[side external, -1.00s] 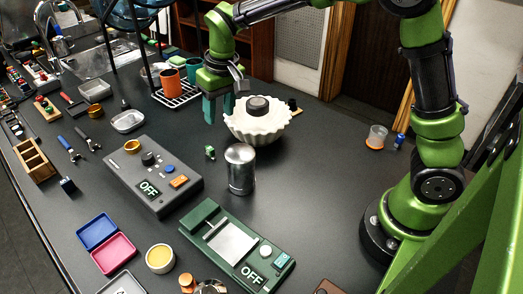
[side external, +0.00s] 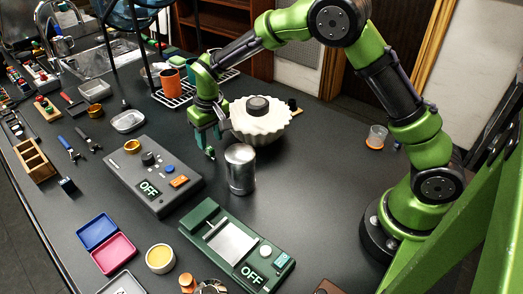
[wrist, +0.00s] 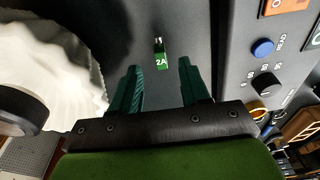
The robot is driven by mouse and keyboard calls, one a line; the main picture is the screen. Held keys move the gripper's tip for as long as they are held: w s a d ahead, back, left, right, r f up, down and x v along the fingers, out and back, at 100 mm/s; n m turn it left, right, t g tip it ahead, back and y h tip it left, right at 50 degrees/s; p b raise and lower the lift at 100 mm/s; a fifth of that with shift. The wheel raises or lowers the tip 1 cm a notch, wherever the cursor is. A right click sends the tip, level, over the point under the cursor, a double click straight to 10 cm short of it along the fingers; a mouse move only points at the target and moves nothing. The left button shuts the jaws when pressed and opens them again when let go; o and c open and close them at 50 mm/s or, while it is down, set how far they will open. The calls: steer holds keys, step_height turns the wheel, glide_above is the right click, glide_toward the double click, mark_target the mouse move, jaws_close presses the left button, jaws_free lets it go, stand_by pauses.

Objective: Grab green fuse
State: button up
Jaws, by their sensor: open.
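The green fuse (wrist: 161,60) is small, marked "2A", with a metal tip. In the wrist view it lies on the dark table just beyond and between my open fingertips. It also shows in the side view (side external: 210,152), right by my fingers. My gripper (wrist: 157,72) is open and empty, with its two green fingers apart on either side of the line to the fuse. In the side view my gripper (side external: 208,146) points down, low over the table. I cannot tell its exact height above the fuse.
A white fluted bowl (side external: 262,130) with a dark knob stands close right of my gripper. A metal cylinder (side external: 240,170) stands in front. A grey control box (side external: 165,200) reading "OFF" is at front left, and a green device (side external: 270,275) is nearer the camera.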

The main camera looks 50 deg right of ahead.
mark_target(209, 148)
steer(key=f, duration=0.2)
steer(key=w+f, duration=0.1)
steer(key=f, duration=0.2)
steer(key=shift+c, duration=0.3)
jaws_close()
